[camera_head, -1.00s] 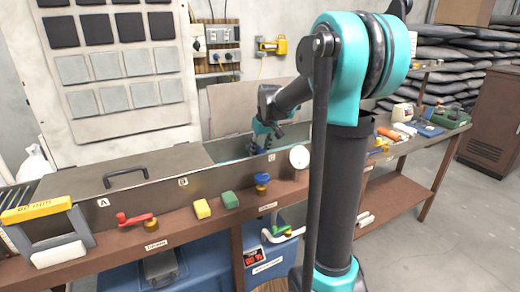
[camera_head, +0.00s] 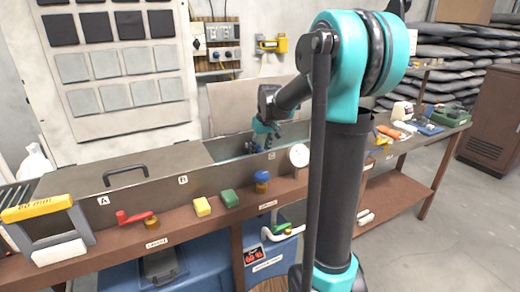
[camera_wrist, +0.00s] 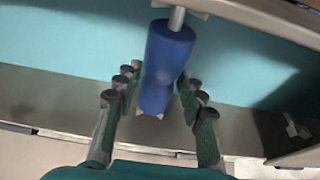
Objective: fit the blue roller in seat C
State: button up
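The blue roller (camera_wrist: 166,62) lies lengthwise between my fingers in the wrist view, over the teal tank floor. Its metal shaft end (camera_wrist: 177,19) meets a pale bracket at the tank wall; small bracket corners show at its lower end. In the head view my gripper (camera_head: 265,138) is inside the tank, just behind the front wall near label C (camera_head: 271,156). The roller cannot be made out clearly there, and how fully its shaft sits in the brackets is unclear.
The tank's front wall (camera_head: 225,174) stands close before my gripper. A grey lid (camera_head: 125,172) with a handle covers the left part.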

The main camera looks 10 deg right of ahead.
jog(key=o, duration=0.4)
jog(key=v, duration=1.2)
jog(key=shift+d, duration=0.1)
